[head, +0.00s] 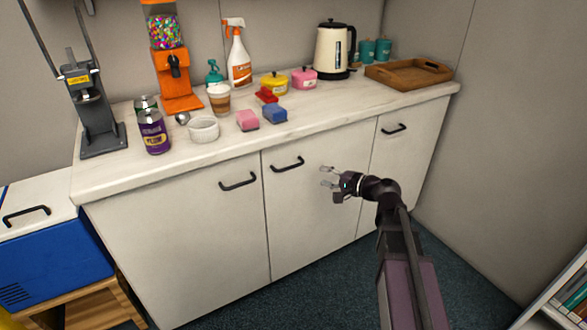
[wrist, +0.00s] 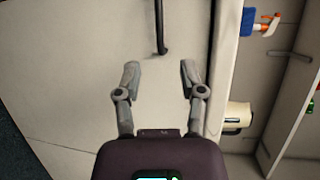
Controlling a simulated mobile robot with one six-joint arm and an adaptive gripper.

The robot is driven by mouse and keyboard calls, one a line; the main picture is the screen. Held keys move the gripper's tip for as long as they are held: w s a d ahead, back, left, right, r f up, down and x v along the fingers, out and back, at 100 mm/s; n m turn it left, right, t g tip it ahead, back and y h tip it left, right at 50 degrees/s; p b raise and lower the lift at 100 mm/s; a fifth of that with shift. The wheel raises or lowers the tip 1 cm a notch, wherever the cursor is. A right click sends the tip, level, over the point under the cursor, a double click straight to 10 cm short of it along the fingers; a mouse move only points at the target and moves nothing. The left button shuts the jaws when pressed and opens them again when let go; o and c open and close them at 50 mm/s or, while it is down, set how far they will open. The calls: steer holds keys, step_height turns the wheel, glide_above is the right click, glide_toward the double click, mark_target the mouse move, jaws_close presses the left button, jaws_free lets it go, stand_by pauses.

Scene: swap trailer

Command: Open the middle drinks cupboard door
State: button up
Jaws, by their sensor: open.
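The middle drinks cupboard door (head: 310,208) is pale, flat and shut. Its black bar handle (head: 287,164) lies near the top left of the door, just under the counter edge. My gripper (head: 327,177) is open and empty in front of this door, to the right of the handle and a little lower in the head view. In the wrist view, my open fingers (wrist: 160,70) point toward a black bar handle (wrist: 161,28), which looks like the middle door's. Its near end lies just beyond the fingertips, roughly centred between them. I see no contact.
The left door (head: 185,240) and right door (head: 405,160), each with a black handle, are shut. The counter (head: 330,108) holds a spray bottle (head: 238,55), kettle (head: 334,50), wooden tray (head: 408,73) and several small items. A blue cooler (head: 50,262) stands left; a wall closes the right.

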mark_target(291, 167)
steer(key=b+x, duration=0.2)
steer(key=x, duration=1.1)
steer(key=shift+w+a+f, duration=0.2)
steer(key=shift+a, duration=0.05)
jaws_close()
steer(key=shift+d, duration=0.1)
